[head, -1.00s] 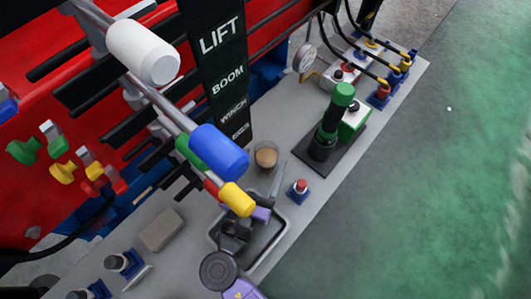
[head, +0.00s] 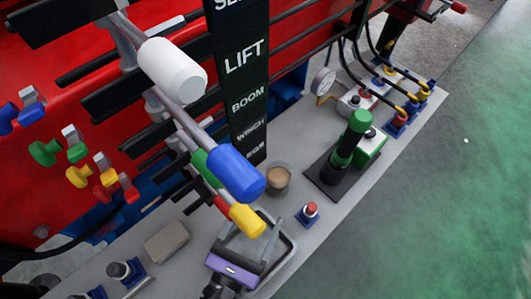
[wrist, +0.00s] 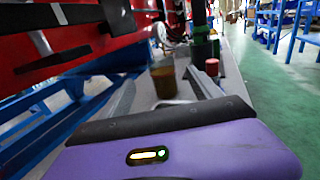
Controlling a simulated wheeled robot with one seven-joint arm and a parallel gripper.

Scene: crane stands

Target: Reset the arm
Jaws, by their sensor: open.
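My gripper (head: 246,242) is at the bottom middle of the head view, over the dark grey tray (head: 289,247) on the bench. Its purple hand (head: 232,270) points away from me, toward the cup. The gripper is open and empty. The tray is partly hidden behind the hand, so I cannot tell whether anything lies in it.
A cup of brown liquid (head: 278,178) stands just beyond the tray. Colour-knobbed levers, including blue (head: 235,173) and yellow (head: 247,220), overhang close by. A red button (head: 311,210) and green-handled device (head: 351,140) stand right. The green floor (head: 440,230) is open.

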